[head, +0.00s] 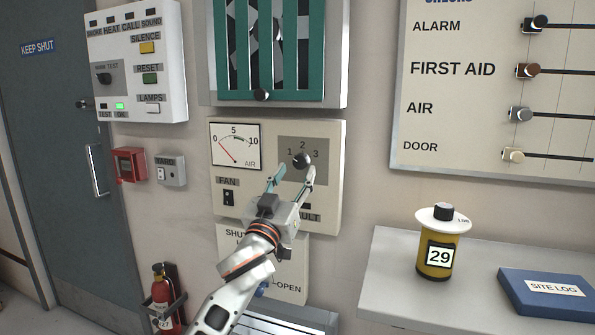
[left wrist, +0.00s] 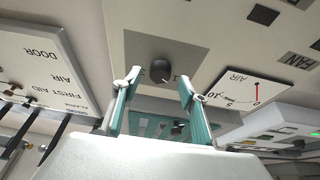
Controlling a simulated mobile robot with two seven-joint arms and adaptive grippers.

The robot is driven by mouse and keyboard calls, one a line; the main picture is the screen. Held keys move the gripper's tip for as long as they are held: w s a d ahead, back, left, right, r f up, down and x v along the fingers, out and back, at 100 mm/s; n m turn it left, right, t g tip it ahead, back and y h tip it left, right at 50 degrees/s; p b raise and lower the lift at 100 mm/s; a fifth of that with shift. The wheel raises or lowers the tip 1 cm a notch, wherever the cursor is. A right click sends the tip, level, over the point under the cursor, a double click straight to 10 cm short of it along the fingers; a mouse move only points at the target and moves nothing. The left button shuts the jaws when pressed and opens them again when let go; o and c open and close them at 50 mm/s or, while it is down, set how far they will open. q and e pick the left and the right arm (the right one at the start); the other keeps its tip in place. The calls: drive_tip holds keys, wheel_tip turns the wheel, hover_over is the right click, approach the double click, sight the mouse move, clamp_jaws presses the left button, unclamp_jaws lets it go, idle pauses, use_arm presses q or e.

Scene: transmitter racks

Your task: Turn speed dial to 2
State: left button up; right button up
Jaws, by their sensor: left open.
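The speed dial (head: 301,160) is a black round knob on a grey plate marked 1, 2 and 3, on a cream fan panel (head: 222,194). Its pointer direction is too small to tell for sure. My left gripper (head: 291,175) is open in front of the plate, its fingers just below the dial in the head view. In the left wrist view the dial (left wrist: 162,73) shows beyond and between the two spread fingertips (left wrist: 160,84), apart from both. My right gripper is not in view.
An air gauge (head: 235,147) and a fan switch (head: 228,198) sit left of the dial. A green-slatted vent (head: 268,60) is above. At right, a shelf (head: 385,262) holds a yellow canister (head: 438,258) and a blue site log (head: 545,293). A checks board (head: 480,90) hangs above it.

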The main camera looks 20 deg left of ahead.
sight(301, 161)
use_arm(q)
drive_tip(key=shift+x, duration=1.35)
drive_tip(key=shift+c, duration=0.4)
